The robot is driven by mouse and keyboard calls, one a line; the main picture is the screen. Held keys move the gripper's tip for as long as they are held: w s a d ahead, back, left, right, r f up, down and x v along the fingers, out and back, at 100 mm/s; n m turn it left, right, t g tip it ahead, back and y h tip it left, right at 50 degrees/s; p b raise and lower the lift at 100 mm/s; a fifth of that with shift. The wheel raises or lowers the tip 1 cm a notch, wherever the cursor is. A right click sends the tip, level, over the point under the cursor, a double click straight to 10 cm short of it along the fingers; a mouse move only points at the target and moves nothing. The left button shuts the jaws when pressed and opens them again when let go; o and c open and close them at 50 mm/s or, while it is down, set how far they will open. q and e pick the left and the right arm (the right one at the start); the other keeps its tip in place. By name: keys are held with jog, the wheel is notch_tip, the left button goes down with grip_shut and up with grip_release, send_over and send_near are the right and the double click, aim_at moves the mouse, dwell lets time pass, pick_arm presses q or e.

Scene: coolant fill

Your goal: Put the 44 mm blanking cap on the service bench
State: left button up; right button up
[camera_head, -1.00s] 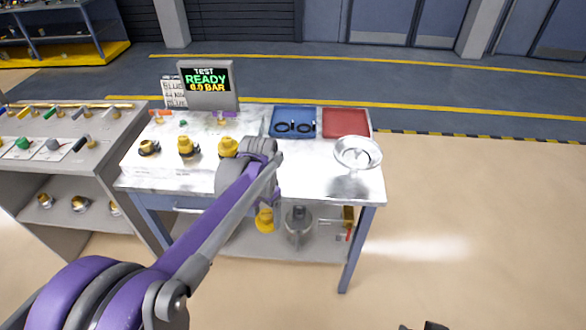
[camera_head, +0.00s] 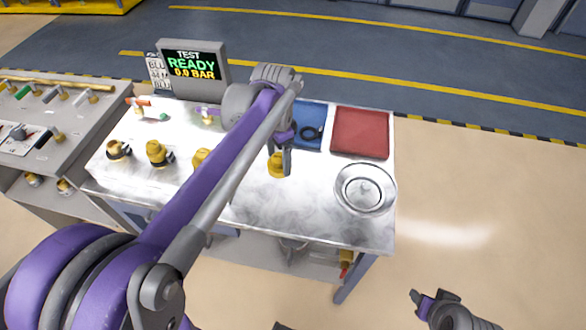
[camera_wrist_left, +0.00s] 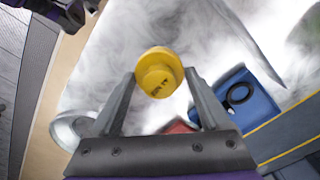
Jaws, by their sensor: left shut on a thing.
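My left gripper (camera_head: 283,150) is shut on a yellow cap (camera_head: 277,166), with one finger on each side of it. The cap also shows between the fingers in the left wrist view (camera_wrist_left: 159,72); I cannot read its marking. The gripper is over the pale bench top (camera_head: 300,210), in front of the blue tray; I cannot tell whether the cap touches the surface. My right gripper (camera_head: 424,298) is at the lower right, off the bench, and its jaws are unclear.
Yellow-topped fittings (camera_head: 156,152) stand on the bench's left side, one partly behind my left arm. A blue tray (camera_head: 312,112) with black rings, a red tray (camera_head: 360,132) and a round metal dish (camera_head: 365,189) are at the right. A test display (camera_head: 193,66) stands behind.

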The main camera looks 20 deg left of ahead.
pick_arm(q)
jog(key=shift+w+f, duration=0.15)
jog(key=shift+f, duration=0.1)
jog(key=f, duration=0.5)
jog(key=shift+s+f, duration=0.1)
jog(key=shift+s, duration=0.15)
jog(key=shift+w+f+b, duration=0.1)
jog(key=shift+f+b, duration=0.25)
jog(key=shift+f, duration=1.75)
